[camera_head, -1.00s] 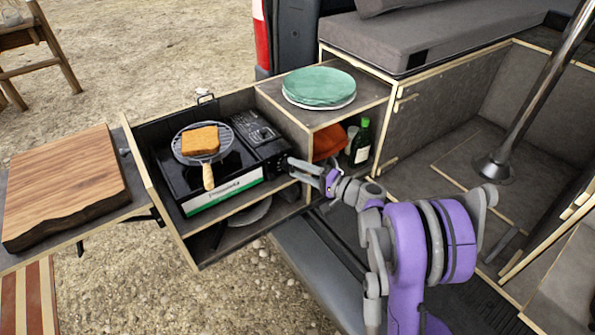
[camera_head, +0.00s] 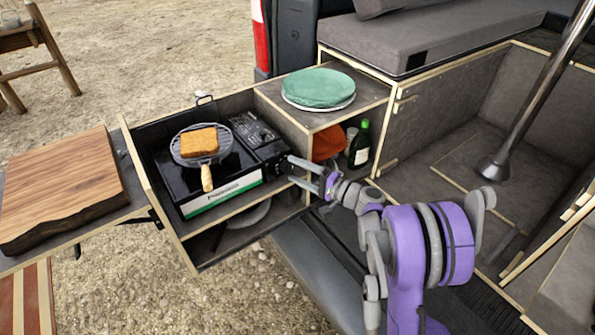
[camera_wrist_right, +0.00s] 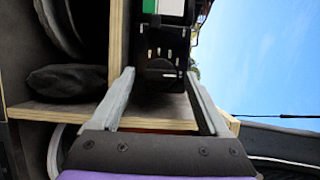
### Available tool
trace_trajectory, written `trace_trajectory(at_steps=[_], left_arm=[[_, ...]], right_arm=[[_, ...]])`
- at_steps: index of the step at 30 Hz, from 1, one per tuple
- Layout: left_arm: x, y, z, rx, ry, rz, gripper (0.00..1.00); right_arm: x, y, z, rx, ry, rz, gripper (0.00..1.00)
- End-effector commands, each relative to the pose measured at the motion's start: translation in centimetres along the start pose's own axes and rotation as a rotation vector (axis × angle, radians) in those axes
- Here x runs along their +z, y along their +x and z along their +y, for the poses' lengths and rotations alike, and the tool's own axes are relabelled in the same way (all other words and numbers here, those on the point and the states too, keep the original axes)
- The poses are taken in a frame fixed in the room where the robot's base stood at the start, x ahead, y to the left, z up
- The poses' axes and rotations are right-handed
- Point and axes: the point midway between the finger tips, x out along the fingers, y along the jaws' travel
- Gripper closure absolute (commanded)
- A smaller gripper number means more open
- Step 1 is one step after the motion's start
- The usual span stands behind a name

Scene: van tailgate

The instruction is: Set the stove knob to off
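The camp stove (camera_head: 222,180) sits in the pulled-out drawer, with its dark control end facing my right gripper (camera_head: 291,169). The gripper is open and empty, its fingers pointing left at that end. In the right wrist view the two fingers (camera_wrist_right: 159,76) stand well apart, with the dark stove panel (camera_wrist_right: 160,45) beyond and between them. A dark rounded shape (camera_wrist_right: 160,72), likely the knob, shows low between the fingertips; its setting is too dark to read. The knob cannot be made out in the head view. My left gripper is not in view.
A grill rack (camera_head: 203,146) with toast (camera_head: 199,142) lies on the stove. A wooden partition (camera_wrist_right: 115,40) runs close beside one finger. Green plates (camera_head: 318,87) stand on the shelf top; a bottle (camera_head: 360,145) stands inside. A cutting board (camera_head: 60,190) is at left.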

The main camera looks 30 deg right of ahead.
Motion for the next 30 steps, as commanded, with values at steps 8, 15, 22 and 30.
trace_trajectory(at_steps=[8,15,22,30], left_arm=[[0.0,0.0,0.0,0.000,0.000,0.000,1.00],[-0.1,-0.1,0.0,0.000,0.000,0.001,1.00],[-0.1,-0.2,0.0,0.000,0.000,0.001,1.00],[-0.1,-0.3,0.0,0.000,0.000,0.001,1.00]], right_arm=[[0.0,-0.3,0.0,0.000,-0.001,0.001,0.21],[-0.2,-4.1,0.0,0.000,-0.002,0.005,0.21],[-0.1,-8.6,0.0,0.000,-0.001,0.004,0.21],[0.0,-10.8,0.0,0.000,-0.001,0.000,0.21]])
